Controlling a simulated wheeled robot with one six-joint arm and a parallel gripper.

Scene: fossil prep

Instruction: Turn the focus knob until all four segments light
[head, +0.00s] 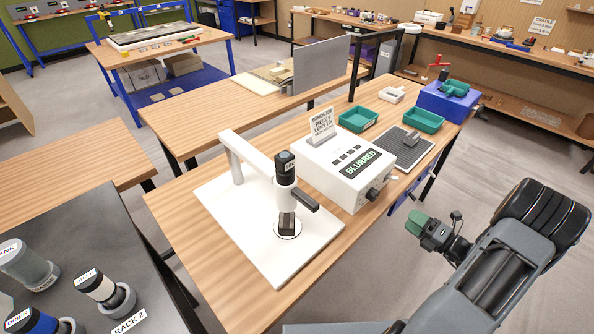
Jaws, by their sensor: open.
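A white box (326,178) stands on the wooden bench, with a dark display reading "BLURRED" (361,164). Several small segments (349,154) on its top look dark, none visibly lit. A dark round knob (372,194) sits on the box's front face at its right side; I cannot tell if it is the focus knob. A microscope-like stand (286,168) with a black side handle (304,200) is left of the box on a white base plate (262,245). My gripper (416,223), with green fingertips, is open and empty, right of the box, apart from the knob, beyond the bench edge.
A dark table (95,250) with labelled cylinders is at left. Grey floor is open right of the bench.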

